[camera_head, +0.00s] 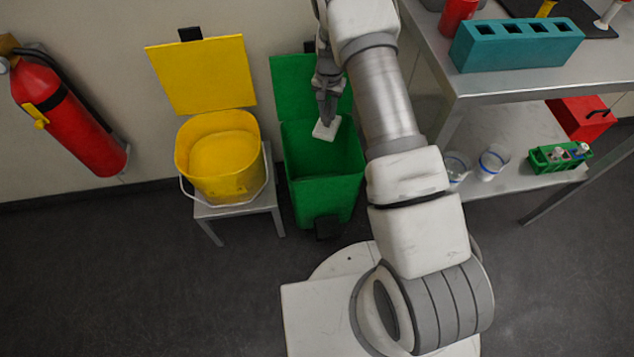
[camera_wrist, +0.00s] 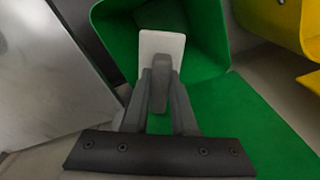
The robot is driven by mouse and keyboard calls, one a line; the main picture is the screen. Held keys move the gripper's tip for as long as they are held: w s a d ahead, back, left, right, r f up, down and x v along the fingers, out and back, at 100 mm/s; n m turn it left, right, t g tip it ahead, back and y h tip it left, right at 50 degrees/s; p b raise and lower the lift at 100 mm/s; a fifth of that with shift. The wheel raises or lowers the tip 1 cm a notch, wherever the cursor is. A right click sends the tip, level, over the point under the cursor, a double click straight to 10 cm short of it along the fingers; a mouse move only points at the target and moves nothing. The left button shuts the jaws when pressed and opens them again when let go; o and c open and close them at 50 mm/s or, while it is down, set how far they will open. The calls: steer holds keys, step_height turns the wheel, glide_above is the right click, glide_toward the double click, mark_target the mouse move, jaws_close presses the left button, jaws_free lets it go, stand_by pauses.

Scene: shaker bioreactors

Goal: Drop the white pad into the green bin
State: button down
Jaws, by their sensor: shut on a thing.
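The white pad (camera_head: 326,128) is held at the tips of my gripper (camera_head: 327,112), over the mouth of the green bin (camera_head: 322,198). In the wrist view the pad (camera_wrist: 161,55) sticks out beyond the fingertips of my gripper (camera_wrist: 160,82), which are shut on it. The green bin (camera_wrist: 118,40) lies behind the pad there, with its lid (camera_wrist: 240,120) open. In the head view the lid is raised against the wall. The exact height of the pad relative to the bin's rim is hard to tell.
A yellow bucket (camera_head: 222,188) with its lid up stands on a small stool left of the bin. A metal table (camera_head: 425,45) with a teal block (camera_head: 515,45) is on the right. A red fire extinguisher (camera_head: 75,125) hangs at the far left.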

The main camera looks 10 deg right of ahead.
steer(key=shift+f+b, duration=1.1)
steer(key=shift+f, duration=1.15)
steer(key=c, duration=0.6)
jaws_free()
steer(key=shift+c, duration=0.2)
step_height(320, 180, up, 18)
steer(key=p, duration=0.5)
steer(key=shift+f, duration=0.25)
